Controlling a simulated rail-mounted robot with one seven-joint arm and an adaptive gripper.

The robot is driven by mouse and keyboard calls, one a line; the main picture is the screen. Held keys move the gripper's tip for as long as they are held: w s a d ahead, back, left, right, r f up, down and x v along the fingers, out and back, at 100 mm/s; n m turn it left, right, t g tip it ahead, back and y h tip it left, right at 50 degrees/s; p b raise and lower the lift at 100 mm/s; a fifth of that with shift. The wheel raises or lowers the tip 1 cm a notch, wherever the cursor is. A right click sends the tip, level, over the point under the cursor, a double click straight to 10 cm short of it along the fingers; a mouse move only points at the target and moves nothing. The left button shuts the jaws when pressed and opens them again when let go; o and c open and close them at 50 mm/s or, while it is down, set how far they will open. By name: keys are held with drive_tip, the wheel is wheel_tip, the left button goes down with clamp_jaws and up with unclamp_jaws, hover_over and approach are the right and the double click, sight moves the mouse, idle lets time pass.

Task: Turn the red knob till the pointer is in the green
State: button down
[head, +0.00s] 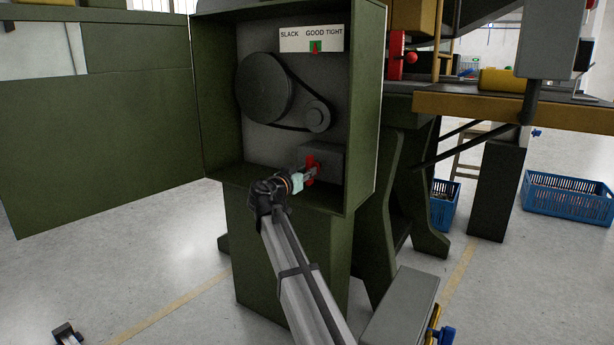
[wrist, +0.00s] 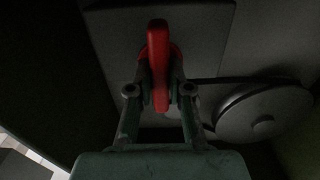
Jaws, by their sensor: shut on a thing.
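The red knob (head: 310,165) sits on a grey block low in the open green cabinet. In the wrist view the red knob (wrist: 158,60) shows as a bar between my fingers, roughly in line with them. My gripper (head: 308,174) is shut on it; its fingers (wrist: 160,88) press on both sides. The scale plate (head: 297,41) reads SLACK, GOOD, TIGHT from left to right. A green patch (head: 311,45) lies under GOOD, and a small red pointer (head: 316,50) appears to lie at this patch. Its exact tip is too small to tell.
A large pulley (head: 265,88) and a small pulley (head: 317,117) joined by a dark belt are above the knob. The cabinet walls surround the knob, and the green door (head: 100,135) stands open at left. Blue crates (head: 570,197) stand on the floor at right.

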drive_tip(key=c, duration=1.1)
unclamp_jaws()
drive_tip(key=v, duration=1.2)
drive_tip(key=shift+w, duration=0.1)
